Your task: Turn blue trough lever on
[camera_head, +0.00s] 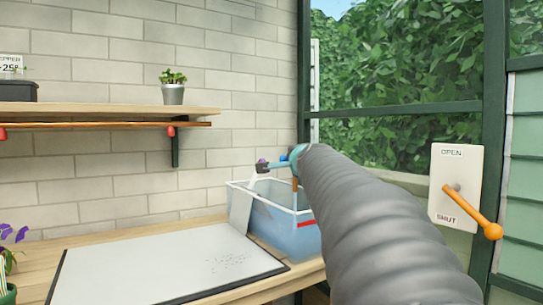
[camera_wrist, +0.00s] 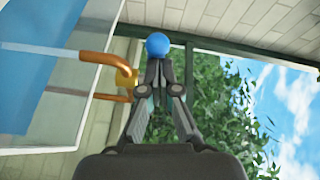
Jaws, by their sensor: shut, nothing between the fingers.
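The blue trough (camera_head: 285,232) is a translucent bin with a white rim at the far right end of the bench. In the wrist view, the lever's round blue knob (camera_wrist: 158,44) sits right at the fingertips of my gripper (camera_wrist: 157,68). The fingers are together and empty; whether they touch the knob I cannot tell. A copper-coloured pipe (camera_wrist: 105,58) with a brassy fitting (camera_wrist: 127,78) is just left of the fingers. In the head view my arm reaches over the trough's right side and hides most of the gripper and lever. The lever's stem and angle are unclear.
A white board (camera_head: 165,265) with dark specks lies on the bench. An orange-handled lever (camera_head: 475,213) on a plate (camera_head: 455,165) marked OPEN and SHUT is at the right. A shelf (camera_head: 110,109) with a potted plant (camera_head: 173,90) is on the brick wall. A window stands behind the arm.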

